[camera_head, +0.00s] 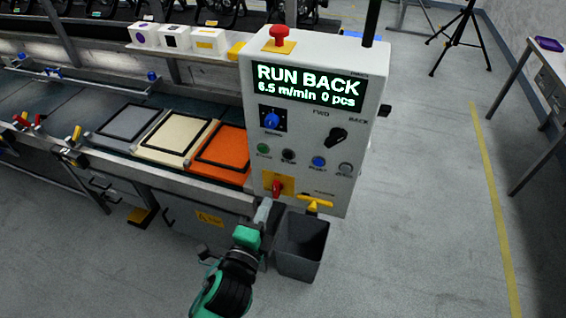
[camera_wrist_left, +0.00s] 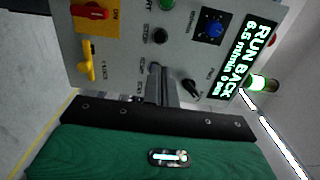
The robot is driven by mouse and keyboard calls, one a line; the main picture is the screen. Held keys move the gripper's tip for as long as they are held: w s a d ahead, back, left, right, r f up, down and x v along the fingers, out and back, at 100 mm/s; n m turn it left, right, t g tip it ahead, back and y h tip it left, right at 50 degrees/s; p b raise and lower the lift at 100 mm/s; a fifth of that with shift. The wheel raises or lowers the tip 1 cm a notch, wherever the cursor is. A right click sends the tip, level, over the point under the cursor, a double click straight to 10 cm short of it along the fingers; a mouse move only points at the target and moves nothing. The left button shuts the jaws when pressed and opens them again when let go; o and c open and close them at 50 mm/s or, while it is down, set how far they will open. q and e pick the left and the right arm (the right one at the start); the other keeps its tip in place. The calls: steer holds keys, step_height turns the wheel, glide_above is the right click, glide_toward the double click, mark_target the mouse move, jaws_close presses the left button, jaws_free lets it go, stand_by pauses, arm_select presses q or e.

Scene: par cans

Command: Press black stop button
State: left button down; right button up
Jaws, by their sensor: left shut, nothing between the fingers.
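The grey control box (camera_head: 300,130) has a lit display (camera_head: 307,85) reading "RUN BACK 6.5 m/min 0 pcs". Its button row holds a green button (camera_head: 263,148), the black stop button (camera_head: 289,155), a blue button (camera_head: 318,161) and a pale grey button (camera_head: 345,169). In the left wrist view, the panel is turned sideways and the black button (camera_wrist_left: 160,36) shows beyond my fingertips. My left gripper (camera_head: 265,204) is shut and empty, below the button row and apart from the black button. It also shows in the wrist view (camera_wrist_left: 158,78). My right gripper is not in view.
A red mushroom button (camera_head: 279,34) tops the box. A red switch (camera_head: 277,187) and a yellow handle (camera_head: 314,203) sit low on it, near my gripper. A grey bin (camera_head: 301,246) stands below.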

arm_select(q)
steer(key=p, duration=0.4)
glide_toward(288, 157)
steer(key=x, duration=0.5)
steer(key=shift+w+r, duration=0.15)
steer(key=shift+w, duration=0.2)
steer(key=shift+w+d+p, duration=0.25)
steer(key=shift+w+p, duration=0.1)
steer(key=shift+w, duration=0.2)
